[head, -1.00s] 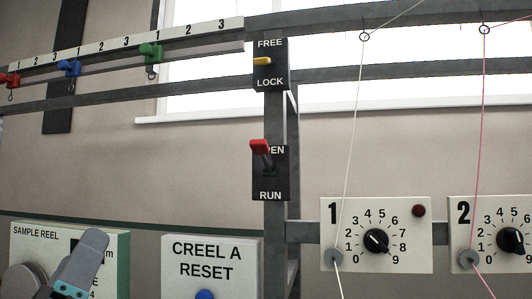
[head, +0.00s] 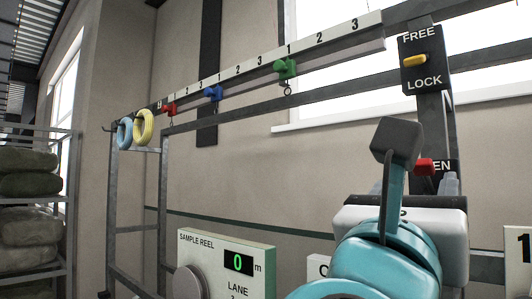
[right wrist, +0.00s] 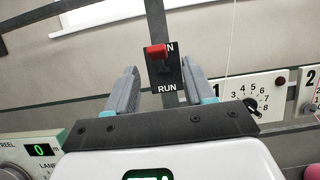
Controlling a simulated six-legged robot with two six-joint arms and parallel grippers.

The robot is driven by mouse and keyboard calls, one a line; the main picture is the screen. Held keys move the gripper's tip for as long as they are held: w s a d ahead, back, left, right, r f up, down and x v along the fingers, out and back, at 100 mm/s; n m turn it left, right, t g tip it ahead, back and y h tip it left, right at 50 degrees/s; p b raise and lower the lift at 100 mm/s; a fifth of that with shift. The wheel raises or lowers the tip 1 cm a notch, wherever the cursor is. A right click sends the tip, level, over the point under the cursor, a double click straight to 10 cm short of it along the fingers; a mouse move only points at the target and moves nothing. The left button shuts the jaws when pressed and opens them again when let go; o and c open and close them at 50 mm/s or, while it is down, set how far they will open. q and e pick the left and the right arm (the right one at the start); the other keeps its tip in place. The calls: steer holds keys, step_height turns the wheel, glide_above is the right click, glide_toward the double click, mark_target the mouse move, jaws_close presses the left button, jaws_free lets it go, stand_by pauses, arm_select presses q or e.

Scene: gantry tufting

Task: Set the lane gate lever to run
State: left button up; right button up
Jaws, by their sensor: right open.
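The lane gate lever has a red handle (head: 424,166) on a black plate marked OPEN and RUN. In the right wrist view the red handle (right wrist: 156,51) is up at the OPEN end, with RUN below. My right gripper (head: 422,186) is in front of the lever and hides most of its plate in the head view. In the right wrist view my right gripper (right wrist: 160,80) is open and empty, its two grey fingers pointing toward the plate, one on each side of it. The handle appears just beyond the fingertips; contact cannot be seen. My left gripper is not in view.
The FREE/LOCK switch (head: 414,60) with a yellow handle is above the lever on the same post. The sample reel box (head: 228,262) is at lower left. Dial panel 1 (right wrist: 252,96) is right of the lever. A numbered rail (head: 250,56) carries coloured clips.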

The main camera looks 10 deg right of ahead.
mark_target(422, 171)
steer(key=p+x, duration=0.2)
steer(key=x, duration=0.4)
steer(key=shift+a+r, duration=0.15)
steer(key=shift+a, duration=0.05)
steer(key=shift+w+d, duration=0.25)
steer(key=shift+d, duration=0.1)
steer(key=shift+s+a+r, duration=0.1)
steer(key=shift+s+a, duration=0.05)
steer(key=shift+a, duration=0.1)
steer(key=shift+d, duration=0.15)
jaws_close()
